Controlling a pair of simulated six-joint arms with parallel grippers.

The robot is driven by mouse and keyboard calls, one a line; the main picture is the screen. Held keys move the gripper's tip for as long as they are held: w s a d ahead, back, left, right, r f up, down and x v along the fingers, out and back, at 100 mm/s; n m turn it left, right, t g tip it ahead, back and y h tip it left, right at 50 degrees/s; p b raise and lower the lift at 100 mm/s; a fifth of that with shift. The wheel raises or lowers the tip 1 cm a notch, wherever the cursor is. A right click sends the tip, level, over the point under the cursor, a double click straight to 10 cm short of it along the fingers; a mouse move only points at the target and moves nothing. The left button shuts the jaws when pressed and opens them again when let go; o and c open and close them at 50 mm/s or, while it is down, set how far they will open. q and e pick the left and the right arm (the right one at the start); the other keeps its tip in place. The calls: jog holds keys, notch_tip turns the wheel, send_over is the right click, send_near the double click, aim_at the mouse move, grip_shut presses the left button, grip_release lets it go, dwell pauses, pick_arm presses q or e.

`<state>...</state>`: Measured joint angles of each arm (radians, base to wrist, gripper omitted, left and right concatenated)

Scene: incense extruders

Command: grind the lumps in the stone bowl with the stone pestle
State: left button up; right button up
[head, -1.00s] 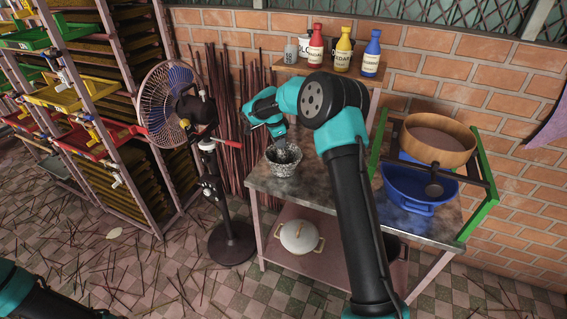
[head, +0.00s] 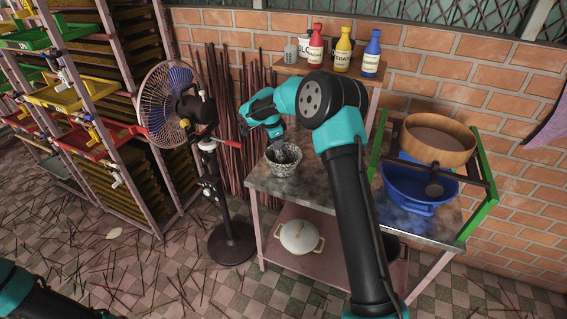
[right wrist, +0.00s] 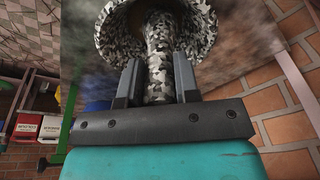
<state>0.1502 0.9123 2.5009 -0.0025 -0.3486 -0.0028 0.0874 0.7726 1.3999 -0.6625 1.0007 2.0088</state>
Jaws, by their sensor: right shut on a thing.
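The speckled stone bowl (head: 284,163) stands on the metal-topped table at its left end. My right gripper (head: 278,143) is right above the bowl, pointing down into it. In the right wrist view the gripper (right wrist: 155,85) is shut on the speckled stone pestle (right wrist: 158,62), whose lower end reaches inside the stone bowl (right wrist: 205,25). I cannot tell whether the pestle touches the bowl's floor. The lumps are hidden or too small to make out. Only a piece of my left arm shows at the lower left of the head view; its gripper is out of view.
A blue basin (head: 408,190) and a round wooden sieve (head: 437,143) sit on a green frame at the table's right. Red (head: 316,47), yellow (head: 343,50) and blue bottles (head: 371,55) stand on a shelf behind. A fan (head: 180,105) stands left of the table.

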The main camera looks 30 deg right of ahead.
jog(key=shift+s+a, duration=0.1)
jog(key=shift+s+a, duration=0.2)
jog(key=shift+s, duration=0.2)
jog(key=shift+s+d, duration=0.1)
jog(key=shift+s+d, duration=0.3)
jog(key=shift+s, duration=0.05)
jog(key=shift+d, duration=0.1)
dwell(0.4)
jog(key=shift+d+f, duration=0.1)
jog(key=shift+d, duration=0.35)
jog(key=shift+w, duration=0.15)
